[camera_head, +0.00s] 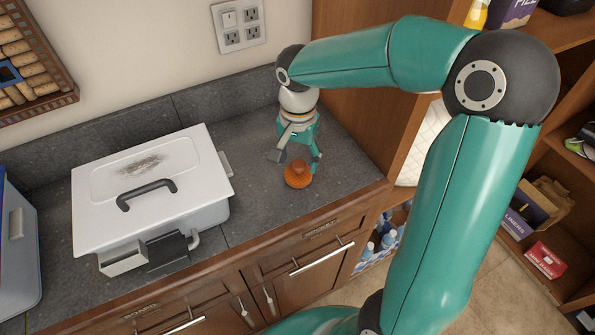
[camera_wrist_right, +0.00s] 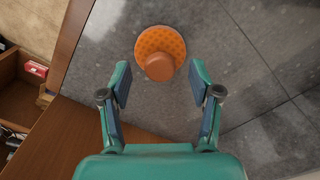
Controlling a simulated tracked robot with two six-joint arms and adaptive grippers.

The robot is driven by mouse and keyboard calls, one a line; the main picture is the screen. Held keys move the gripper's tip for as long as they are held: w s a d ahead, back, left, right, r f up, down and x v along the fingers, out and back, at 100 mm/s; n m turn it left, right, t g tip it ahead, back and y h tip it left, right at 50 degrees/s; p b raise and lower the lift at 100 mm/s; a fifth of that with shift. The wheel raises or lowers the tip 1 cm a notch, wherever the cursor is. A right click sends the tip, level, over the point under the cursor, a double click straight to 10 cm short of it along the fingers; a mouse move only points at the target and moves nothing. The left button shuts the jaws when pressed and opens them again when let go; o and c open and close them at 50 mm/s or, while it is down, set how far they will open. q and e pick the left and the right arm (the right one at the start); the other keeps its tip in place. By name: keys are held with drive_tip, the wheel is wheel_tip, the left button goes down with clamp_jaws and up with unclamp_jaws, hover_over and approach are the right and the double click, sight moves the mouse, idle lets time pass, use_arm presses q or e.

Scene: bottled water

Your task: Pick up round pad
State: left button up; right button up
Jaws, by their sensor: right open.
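The round pad (camera_head: 298,176) is orange with a textured disc and a knob on top. It sits on the dark grey counter near the front edge, to the right of the white lidded box. In the right wrist view the pad (camera_wrist_right: 160,50) lies ahead of the fingertips, roughly centred between them. My right gripper (camera_head: 297,158) is open and empty, pointing down just behind and above the pad; its two fingers (camera_wrist_right: 160,85) are spread in the right wrist view. I see no contact with the pad. My left gripper is not in view.
A white box with a black handle (camera_head: 150,195) stands on the counter (camera_head: 345,170) to the left. A wooden cabinet side (camera_head: 365,75) rises close on the right. Drawers (camera_head: 300,262) are below the front edge. The counter around the pad is clear.

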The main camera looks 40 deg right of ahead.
sight(298, 175)
drive_tip(key=shift+f, duration=1.3)
clamp_jaws()
drive_tip(key=shift+r, duration=0.15)
